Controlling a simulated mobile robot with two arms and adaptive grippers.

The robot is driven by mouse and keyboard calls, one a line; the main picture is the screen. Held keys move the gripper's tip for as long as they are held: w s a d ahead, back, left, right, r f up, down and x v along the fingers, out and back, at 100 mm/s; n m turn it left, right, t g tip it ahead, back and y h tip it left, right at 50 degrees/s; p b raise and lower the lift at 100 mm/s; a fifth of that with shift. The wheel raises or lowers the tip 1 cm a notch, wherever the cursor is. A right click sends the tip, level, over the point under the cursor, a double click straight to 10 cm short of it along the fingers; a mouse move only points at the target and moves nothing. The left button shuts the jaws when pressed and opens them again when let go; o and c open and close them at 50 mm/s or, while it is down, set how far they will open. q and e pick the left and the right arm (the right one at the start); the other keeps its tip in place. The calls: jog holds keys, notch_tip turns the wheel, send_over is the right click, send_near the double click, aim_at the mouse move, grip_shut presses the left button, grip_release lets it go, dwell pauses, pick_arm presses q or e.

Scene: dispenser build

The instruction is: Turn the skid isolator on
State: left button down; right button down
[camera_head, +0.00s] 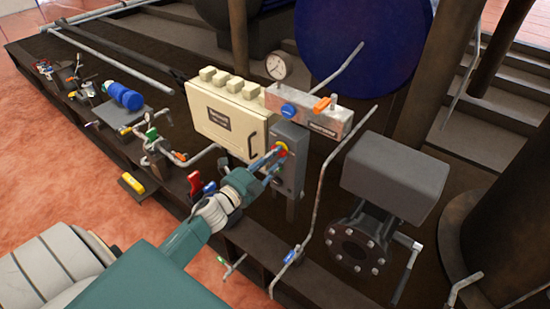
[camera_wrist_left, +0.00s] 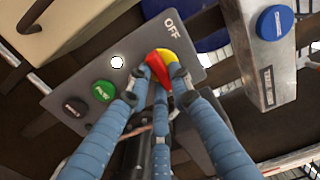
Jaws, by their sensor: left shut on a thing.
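The skid isolator is a red handle on a yellow disc, the isolator knob (camera_head: 281,147), on the front of a grey control box (camera_head: 290,183). My left gripper (camera_head: 272,160) reaches it from the lower left, with its fingers at the knob. In the left wrist view, the blue fingers of the left gripper (camera_wrist_left: 158,85) close around the red handle (camera_wrist_left: 157,66). The yellow part (camera_wrist_left: 168,55) shows beside it, and the word OFF is printed above it on the grey panel (camera_wrist_left: 190,62). Part of the handle is hidden by the fingers. My right gripper is out of view.
A green button (camera_wrist_left: 104,91), a black button (camera_wrist_left: 76,107) and a white lamp (camera_wrist_left: 117,62) share the panel. A cream cabinet (camera_head: 215,118) stands left of the box. A grey unit with a blue button (camera_head: 289,110) is above. Bent pipes (camera_head: 322,200) run close on the right.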

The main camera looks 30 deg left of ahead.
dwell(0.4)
pick_arm(q)
jog(key=c, duration=1.5)
grip_release()
jog(key=shift+c, duration=0.2)
jog(key=s, duration=1.2)
jog(key=shift+a, duration=0.45)
